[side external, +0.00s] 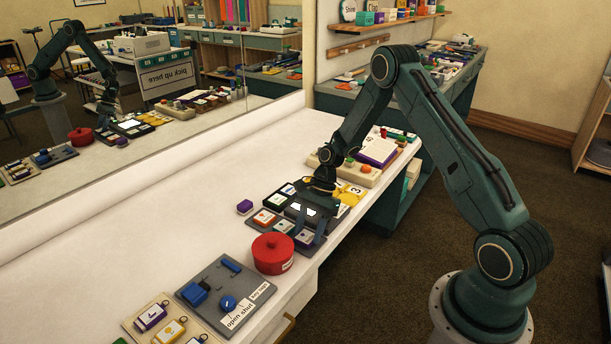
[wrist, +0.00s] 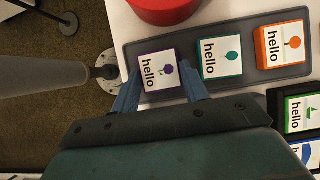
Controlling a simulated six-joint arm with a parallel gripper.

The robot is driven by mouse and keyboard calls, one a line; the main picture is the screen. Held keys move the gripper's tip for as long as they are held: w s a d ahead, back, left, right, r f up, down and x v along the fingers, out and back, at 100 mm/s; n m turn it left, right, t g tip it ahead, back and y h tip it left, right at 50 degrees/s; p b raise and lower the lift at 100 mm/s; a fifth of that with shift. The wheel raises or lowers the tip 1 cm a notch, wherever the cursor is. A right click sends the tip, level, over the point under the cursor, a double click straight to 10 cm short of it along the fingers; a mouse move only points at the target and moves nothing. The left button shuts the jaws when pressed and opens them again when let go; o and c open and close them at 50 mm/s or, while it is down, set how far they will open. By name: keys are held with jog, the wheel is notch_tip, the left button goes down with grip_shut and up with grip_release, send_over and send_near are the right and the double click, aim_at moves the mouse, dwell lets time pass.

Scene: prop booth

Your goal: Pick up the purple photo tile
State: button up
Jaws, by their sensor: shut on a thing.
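The purple photo tile (wrist: 160,70) has a purple edge, a white face with a purple flower-like picture, and the word "hello". It is at the left end of the grey tray (wrist: 242,84) in the wrist view, and it also shows in the side view (side external: 305,238). My gripper (wrist: 160,80) points down with one blue finger on each side of the tile, shut on it; it also shows in the side view (side external: 309,236). I cannot tell whether the tile is clear of the tray. A teal tile (wrist: 222,57) and an orange tile (wrist: 283,45) lie beside it.
A red lidded pot (side external: 273,254) stands close to the tray. A dark tray with green-edged and blue-edged tiles (wrist: 301,112) lies on its other side. A small purple block (side external: 244,207) is behind. A grey latch board (side external: 225,285) lies nearer. A mirror (side external: 150,110) lines the back.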

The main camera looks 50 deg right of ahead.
aim_at(308, 231)
jog(key=shift+r, duration=0.1)
notch_tip(308, 231, up, 20)
dwell(0.8)
dwell(0.5)
jog(key=w+d+f, duration=0.2)
jog(key=d+f, duration=0.1)
jog(key=f, duration=0.1)
jog(key=w+d+f, duration=0.2)
jog(key=d+f, duration=0.2)
jog(key=w+d+f, duration=0.3)
jog(key=d+f, duration=0.1)
jog(key=shift+d+f, duration=0.15)
jog(key=shift+d, duration=0.1)
jog(key=shift+f, duration=0.15)
jog(key=shift+f, duration=2.6)
